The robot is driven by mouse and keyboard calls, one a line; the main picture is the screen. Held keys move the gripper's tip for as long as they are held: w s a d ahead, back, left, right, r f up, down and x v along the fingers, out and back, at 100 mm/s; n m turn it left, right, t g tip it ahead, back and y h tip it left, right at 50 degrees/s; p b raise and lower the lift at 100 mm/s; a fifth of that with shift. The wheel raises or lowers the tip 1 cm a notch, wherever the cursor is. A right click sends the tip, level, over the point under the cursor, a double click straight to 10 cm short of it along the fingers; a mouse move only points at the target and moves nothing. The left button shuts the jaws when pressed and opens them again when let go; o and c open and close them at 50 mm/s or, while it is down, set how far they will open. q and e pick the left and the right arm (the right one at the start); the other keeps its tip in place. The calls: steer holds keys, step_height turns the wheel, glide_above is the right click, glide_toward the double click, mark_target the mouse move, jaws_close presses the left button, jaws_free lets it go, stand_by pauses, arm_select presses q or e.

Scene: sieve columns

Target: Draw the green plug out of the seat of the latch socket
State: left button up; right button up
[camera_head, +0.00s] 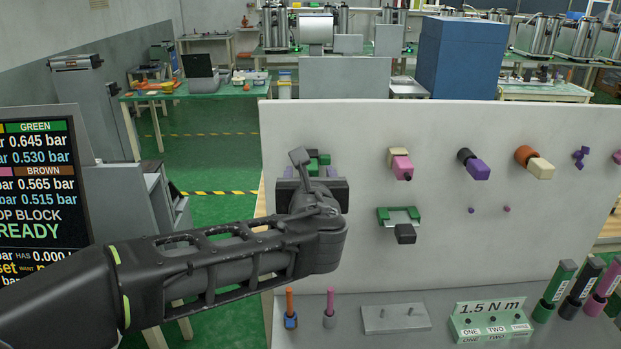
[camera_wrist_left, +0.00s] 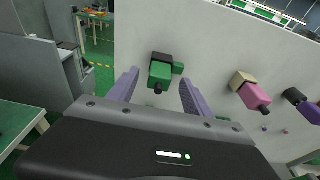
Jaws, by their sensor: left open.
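The green plug (camera_wrist_left: 160,76) sits in a dark seat (camera_wrist_left: 162,56) on the pale upright panel in the left wrist view, with its dark tip toward me. A small green piece (camera_wrist_left: 178,68) stands just right of it. In the head view only bits of green (camera_head: 319,160) show behind my gripper. My left gripper (camera_head: 313,172) is in front of the panel there. In the left wrist view its two purple-grey fingers (camera_wrist_left: 159,80) are spread apart, one on each side of the plug, with gaps and no visible contact. My right gripper is in neither view.
Right of the plug on the panel (camera_head: 330,245) are a pink plug (camera_head: 401,166), a purple plug (camera_head: 477,169) and a cream one (camera_head: 541,168). Below is a green bracket with a black block (camera_head: 405,233). A grey shelf (camera_head: 400,345) holds pegs and a torque block (camera_head: 492,320).

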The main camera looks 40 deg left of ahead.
mark_target(310, 172)
arm_select(q)
steer(key=shift+x, duration=2)
steer(key=shift+c, duration=0.5)
jaws_close()
